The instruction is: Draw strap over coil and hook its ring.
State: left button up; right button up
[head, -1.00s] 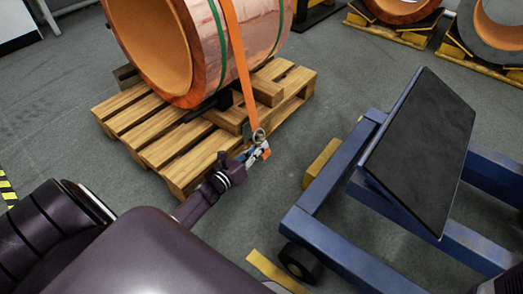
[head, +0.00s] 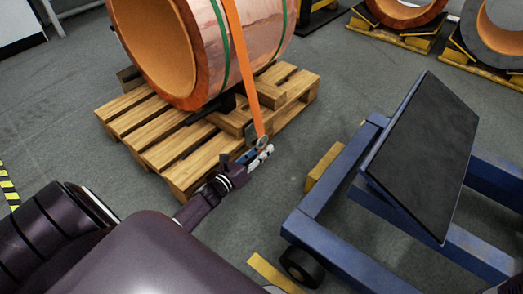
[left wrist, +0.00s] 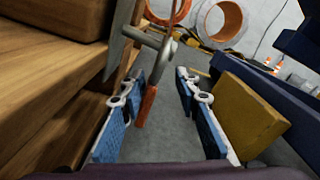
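The copper coil (head: 262,38) lies on its side on the wooden pallet (head: 150,128). The orange strap (head: 240,58) comes down over the coil's near side to the pallet's front right corner. My left gripper (head: 257,156) is there, at the strap's lower end. In the left wrist view my left gripper (left wrist: 162,112) has its blue-padded fingers apart. A grey metal ring (left wrist: 167,46) and an orange tab (left wrist: 146,104) hang ahead of and between them. A grey plate with a peg (left wrist: 134,35) is beside the ring; I cannot tell whether the ring is around the peg. My right gripper is out of view.
A blue wheeled frame with a tilted black panel (head: 420,150) stands right of the pallet. A yellow block (head: 322,165) is near its left side; it is close to my right finger in the wrist view. More coils (head: 405,10) stand at the back.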

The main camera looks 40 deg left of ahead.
pick_arm(q)
jog(key=shift+s+f, duration=0.1)
jog(key=shift+s, duration=0.4)
jog(key=s, duration=0.7)
jog(key=shift+a+r, duration=0.25)
jog(key=shift+a, duration=0.1)
